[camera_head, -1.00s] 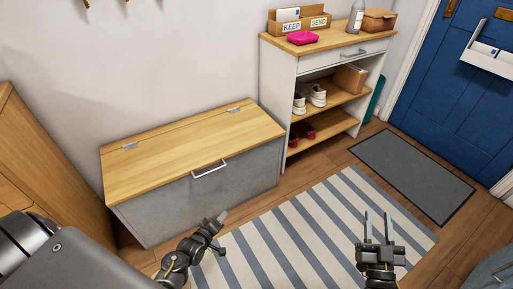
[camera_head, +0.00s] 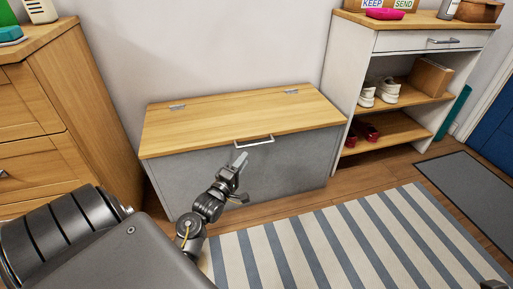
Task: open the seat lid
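The seat lid (camera_head: 235,118) is a flat wooden top on a grey storage bench (camera_head: 290,168). It lies closed, with two metal hinges (camera_head: 291,91) along its back. A silver bar handle (camera_head: 254,141) is at the middle of its front edge. My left gripper (camera_head: 241,178) is in front of the bench, a little below the handle and apart from it in the picture. Its fingers point up toward the handle, seen edge-on, so I cannot tell their opening. Only a small piece of my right gripper (camera_head: 494,285) shows at the bottom right edge.
A wooden chest of drawers (camera_head: 95,110) stands left of the bench. A white shoe shelf (camera_head: 350,70) with shoes stands to the right. A striped rug (camera_head: 345,235) covers the floor in front, with a grey mat (camera_head: 470,185) beyond it.

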